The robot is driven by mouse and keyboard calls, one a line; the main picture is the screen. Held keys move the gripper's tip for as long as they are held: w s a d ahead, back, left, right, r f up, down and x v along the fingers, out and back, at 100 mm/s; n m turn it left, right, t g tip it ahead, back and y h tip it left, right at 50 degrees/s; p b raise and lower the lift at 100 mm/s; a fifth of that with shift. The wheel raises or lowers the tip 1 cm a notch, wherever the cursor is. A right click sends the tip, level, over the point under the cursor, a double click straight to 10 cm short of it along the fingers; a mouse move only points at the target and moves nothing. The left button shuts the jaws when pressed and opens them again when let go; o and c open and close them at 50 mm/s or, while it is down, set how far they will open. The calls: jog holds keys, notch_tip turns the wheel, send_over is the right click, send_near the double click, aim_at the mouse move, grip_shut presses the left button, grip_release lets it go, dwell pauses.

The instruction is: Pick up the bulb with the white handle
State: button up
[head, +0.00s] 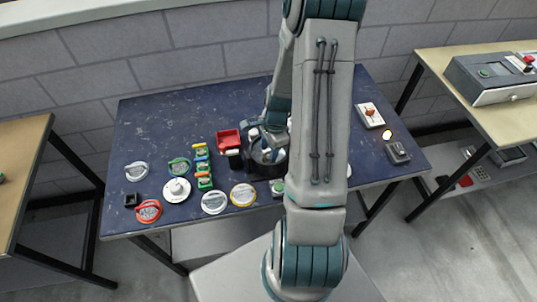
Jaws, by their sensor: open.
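A small glowing bulb (387,134) shows at the right end of the blue table, just behind a dark grey block (397,152). No white handle can be made out on it at this size. My gripper (265,143) is open, low over a dark round bowl-like container (276,171) near the middle of the table. A small pale thing shows at the gripper and the container's rim; what it is, and whether the fingers touch it, cannot be told. My arm hides much of the table right of the container.
A red bin (228,138) stands left of the container. Coloured clips (203,168), a white disc with a knob (178,190) and several round lids (214,202) lie further left. A white switch box (370,115) stands back right. The blue table's (150,120) back left is clear.

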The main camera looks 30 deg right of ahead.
grip_shut()
jog(key=shift+r, duration=0.1)
dwell(0.3)
